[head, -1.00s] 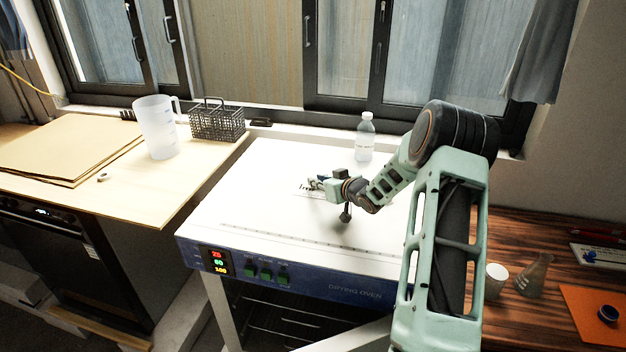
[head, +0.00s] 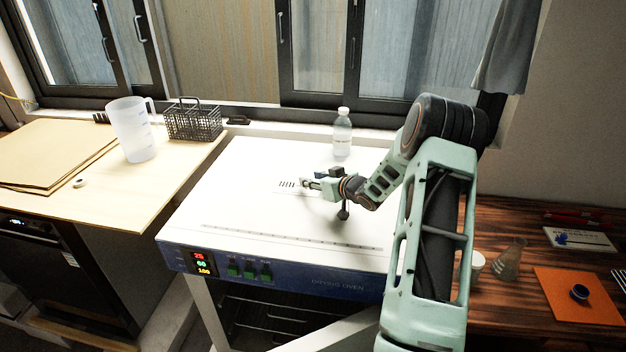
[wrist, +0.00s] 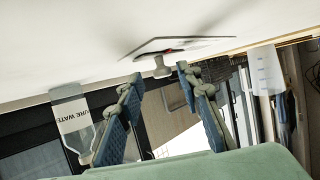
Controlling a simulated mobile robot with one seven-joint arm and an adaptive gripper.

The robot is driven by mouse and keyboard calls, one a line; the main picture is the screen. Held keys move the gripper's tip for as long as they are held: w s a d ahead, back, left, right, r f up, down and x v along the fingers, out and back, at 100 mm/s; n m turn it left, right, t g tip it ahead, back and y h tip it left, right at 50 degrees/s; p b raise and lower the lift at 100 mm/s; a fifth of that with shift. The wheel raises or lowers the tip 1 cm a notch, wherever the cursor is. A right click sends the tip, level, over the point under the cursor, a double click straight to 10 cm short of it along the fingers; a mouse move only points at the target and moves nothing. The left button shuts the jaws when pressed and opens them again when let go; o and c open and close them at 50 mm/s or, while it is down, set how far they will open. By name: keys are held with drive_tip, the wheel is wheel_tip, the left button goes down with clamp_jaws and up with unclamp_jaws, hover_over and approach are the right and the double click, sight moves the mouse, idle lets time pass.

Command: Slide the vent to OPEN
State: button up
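The vent plate (head: 285,185) with dark slots lies on the white top of the drying oven (head: 250,205); it also shows at a low angle in the wrist view (wrist: 205,43). A small pale knob (wrist: 160,67) stands out from the plate, with a bit of red at its base. My gripper (head: 308,183) is just right of the slots, low over the oven top. In the wrist view my gripper (wrist: 158,76) is open, and the knob shows between and just beyond the fingertips. I cannot tell whether a finger touches it. The vent's lettering is not readable.
A water bottle (head: 342,135) stands behind my gripper on the oven top. A jug (head: 131,130) and a wire basket (head: 193,122) are on the left bench. A beaker (head: 477,265) and flask (head: 508,260) are at right. The oven top's left side is clear.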

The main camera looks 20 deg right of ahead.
drive_tip(key=v, duration=1.2)
